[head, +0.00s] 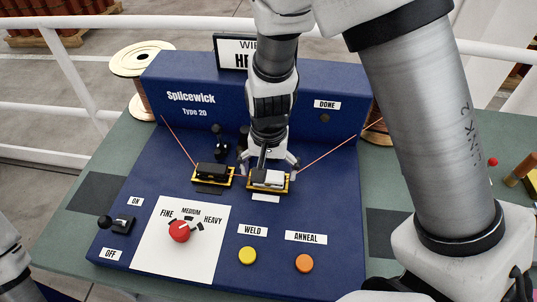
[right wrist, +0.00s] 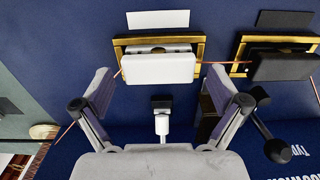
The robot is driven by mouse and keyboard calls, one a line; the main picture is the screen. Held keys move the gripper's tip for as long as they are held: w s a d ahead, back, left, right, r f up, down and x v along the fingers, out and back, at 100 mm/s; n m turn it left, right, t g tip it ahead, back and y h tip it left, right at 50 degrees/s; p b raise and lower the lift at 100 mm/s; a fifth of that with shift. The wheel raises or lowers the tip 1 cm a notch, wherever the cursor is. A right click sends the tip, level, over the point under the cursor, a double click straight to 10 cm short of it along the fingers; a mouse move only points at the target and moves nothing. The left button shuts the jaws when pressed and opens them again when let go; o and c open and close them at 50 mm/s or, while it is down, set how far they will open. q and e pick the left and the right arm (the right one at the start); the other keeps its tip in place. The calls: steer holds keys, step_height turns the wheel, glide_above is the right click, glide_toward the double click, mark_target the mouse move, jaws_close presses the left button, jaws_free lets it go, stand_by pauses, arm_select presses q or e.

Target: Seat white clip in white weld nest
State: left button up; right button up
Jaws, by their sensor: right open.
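The white clip (head: 270,178) lies at the brass-edged white weld nest on the blue machine's slope. In the right wrist view the white clip (right wrist: 158,68) covers the front part of the nest's brass frame (right wrist: 201,45); how deep it sits I cannot tell. My right gripper (head: 271,166) is over it in the head view, fingers spread to either side. My left gripper is not in view.
A black clip (head: 212,170) lies at the neighbouring brass nest. Copper wire (head: 325,152) runs out from the nests. Below are a red dial (head: 179,231), the yellow WELD button (head: 247,255) and the orange ANNEAL button (head: 304,263). A spool (head: 141,58) stands at the back left.

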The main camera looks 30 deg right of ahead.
mark_target(269, 173)
step_height(269, 173, up, 11)
steer(key=shift+r, duration=0.15)
stand_by(0.4)
